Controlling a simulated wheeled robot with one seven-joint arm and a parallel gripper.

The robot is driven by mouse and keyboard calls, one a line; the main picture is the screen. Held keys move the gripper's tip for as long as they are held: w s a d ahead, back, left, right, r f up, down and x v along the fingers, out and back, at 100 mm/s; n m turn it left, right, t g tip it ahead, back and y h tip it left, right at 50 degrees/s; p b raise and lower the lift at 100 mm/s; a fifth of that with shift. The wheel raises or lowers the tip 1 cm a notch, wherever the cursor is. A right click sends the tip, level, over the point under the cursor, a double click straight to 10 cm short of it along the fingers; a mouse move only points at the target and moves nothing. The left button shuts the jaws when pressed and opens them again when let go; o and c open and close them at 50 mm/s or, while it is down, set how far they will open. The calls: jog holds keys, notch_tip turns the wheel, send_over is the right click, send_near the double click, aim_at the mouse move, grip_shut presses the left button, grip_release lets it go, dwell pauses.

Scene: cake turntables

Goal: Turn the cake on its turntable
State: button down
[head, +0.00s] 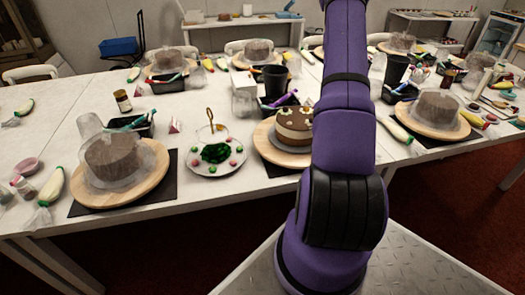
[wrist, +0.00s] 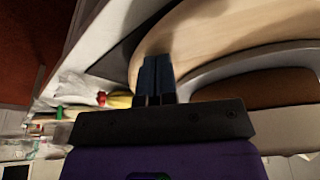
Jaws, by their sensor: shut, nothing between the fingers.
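The cake (head: 292,127), brown with a pale band and decorations on top, sits on a round wooden turntable (head: 283,157) just left of my purple arm, which hides their right side. In the wrist view, the pale wooden turntable (wrist: 215,32) fills the upper right, and the cake (wrist: 265,92) shows at the right with a pale band and brown side. My gripper (wrist: 156,60) is shut and empty, its dark fingertips overlapping the turntable near its rim. I cannot tell whether they touch it. In the head view my gripper is hidden or out of frame.
Another turntable (head: 157,177) with a plastic-wrapped cake (head: 113,153) stands at the left, and a similar wrapped cake (head: 433,107) at the right. A glass plate (head: 234,162) with green and red sweets is beside the middle turntable. Black cups and tools crowd behind it.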

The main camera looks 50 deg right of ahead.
jog(key=shift+r, duration=1.4)
notch_tip(320, 180, up, 6)
jog(key=w+a+n, duration=0.2)
jog(key=w+a, duration=0.1)
jog(key=w+a+f+n, duration=0.1)
jog(key=w+a+n, duration=0.1)
jog(key=w+a, duration=0.2)
jog(key=w+a+n+t+y, duration=0.1)
jog(key=w+a+n, duration=0.1)
jog(key=w+a, duration=0.2)
jog(key=shift+a+f, duration=0.2)
jog(key=shift+f, duration=3.05)
